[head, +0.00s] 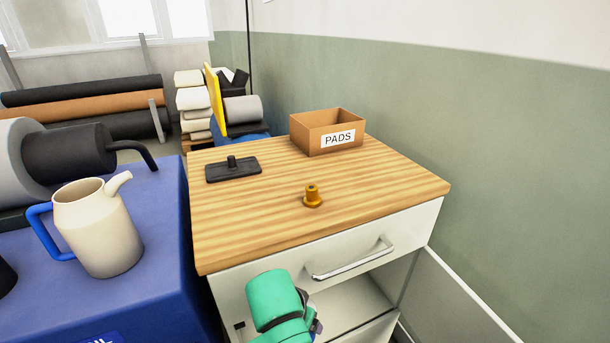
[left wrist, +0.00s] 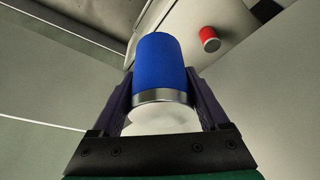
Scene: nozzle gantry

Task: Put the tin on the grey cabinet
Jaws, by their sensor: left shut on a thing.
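In the left wrist view my left gripper (left wrist: 160,82) is shut on a blue cylinder with a silver band and pale end (left wrist: 162,68), which looks like the tin. In the head view a green link of my arm (head: 276,298) is in front of the cabinet, below its top; the gripper and tin are mostly hidden there. The cabinet (head: 420,222) has a pale grey-white body, a wooden top and a drawer with a metal handle, over an open shelf. My right gripper is not in view.
On the cabinet top are a brass knob-like piece (head: 312,197), a dark flat tool (head: 233,169) and a PADS box (head: 312,138). The front left and right of the top are bare. A cream jug (head: 98,228) stands on the blue-covered table. A red cylinder (left wrist: 209,39) shows in the wrist view.

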